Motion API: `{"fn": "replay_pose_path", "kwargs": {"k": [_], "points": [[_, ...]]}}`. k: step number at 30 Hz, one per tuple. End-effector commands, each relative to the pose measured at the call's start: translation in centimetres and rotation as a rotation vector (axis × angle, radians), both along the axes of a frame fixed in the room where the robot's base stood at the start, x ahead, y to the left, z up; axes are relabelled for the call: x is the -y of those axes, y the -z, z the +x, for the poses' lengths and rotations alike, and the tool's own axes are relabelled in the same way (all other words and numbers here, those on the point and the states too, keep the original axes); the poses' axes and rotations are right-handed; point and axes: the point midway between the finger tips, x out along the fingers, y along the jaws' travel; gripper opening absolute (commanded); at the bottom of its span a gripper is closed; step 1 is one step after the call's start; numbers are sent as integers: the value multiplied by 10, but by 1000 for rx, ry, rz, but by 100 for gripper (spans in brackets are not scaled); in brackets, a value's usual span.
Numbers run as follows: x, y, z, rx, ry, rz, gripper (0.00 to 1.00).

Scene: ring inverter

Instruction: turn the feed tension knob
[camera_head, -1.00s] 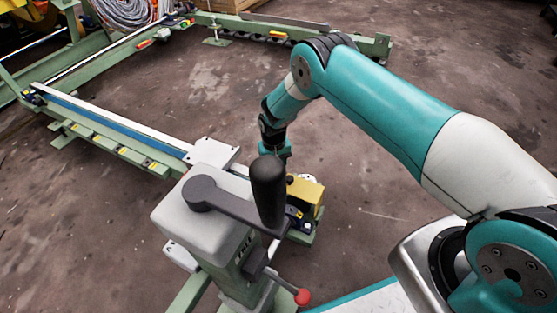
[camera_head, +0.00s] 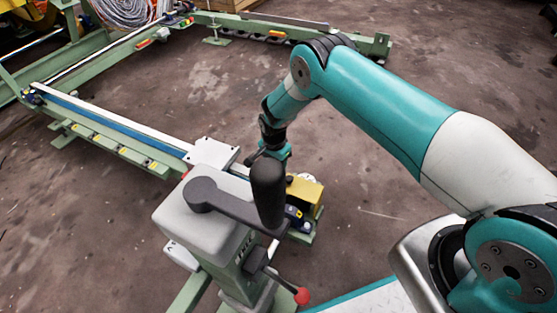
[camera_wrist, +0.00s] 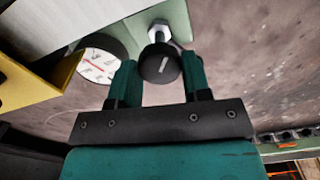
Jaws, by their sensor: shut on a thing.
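The feed tension knob (camera_wrist: 157,66) is a black round knob with a white line on its face. It sits on a metal stem in front of a pale green plate in the wrist view. My gripper (camera_wrist: 160,76) has its two teal fingers on either side of the knob and is shut on it. The white line is tilted slightly from the finger direction. In the head view my gripper (camera_head: 272,151) is beyond the black crank handle (camera_head: 268,192), which hides the knob.
A white gauge (camera_wrist: 104,64) with red marks is left of the knob, beside a yellow housing (camera_wrist: 58,82). The housing also shows in the head view (camera_head: 306,193). A grey-topped machine post (camera_head: 210,225) with a red-tipped lever (camera_head: 301,296) stands close by. Open floor lies right.

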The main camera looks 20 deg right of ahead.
Motion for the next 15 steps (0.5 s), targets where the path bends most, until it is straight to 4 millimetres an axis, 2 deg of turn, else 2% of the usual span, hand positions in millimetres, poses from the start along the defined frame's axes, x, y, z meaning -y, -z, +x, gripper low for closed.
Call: {"fn": "replay_pose_path", "kwargs": {"k": [15], "points": [[4,2,-4,-10,490,-8,20]]}}
